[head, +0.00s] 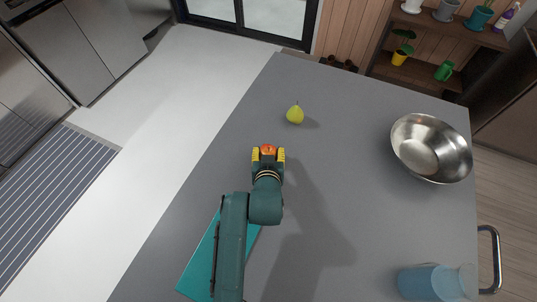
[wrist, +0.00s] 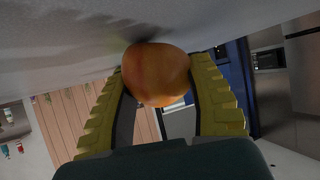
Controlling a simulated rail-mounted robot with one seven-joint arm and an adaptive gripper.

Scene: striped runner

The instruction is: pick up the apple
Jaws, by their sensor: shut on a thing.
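The apple (head: 268,150) is red-orange and sits between the yellow fingers of my gripper (head: 268,156), over the middle-left of the grey table. In the wrist view the apple (wrist: 157,75) lies between both ridged yellow fingers of my gripper (wrist: 160,85), which are shut on it. The grey table surface shows close beyond the apple, with a dark shadow beside it. I cannot tell whether the apple touches the table.
A yellow-green pear (head: 295,115) stands beyond my gripper. A steel bowl (head: 431,148) is at the right, and a blue translucent pitcher (head: 430,282) at the front right. A teal board (head: 199,268) lies under my arm. The table (head: 350,130) is clear between pear and bowl.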

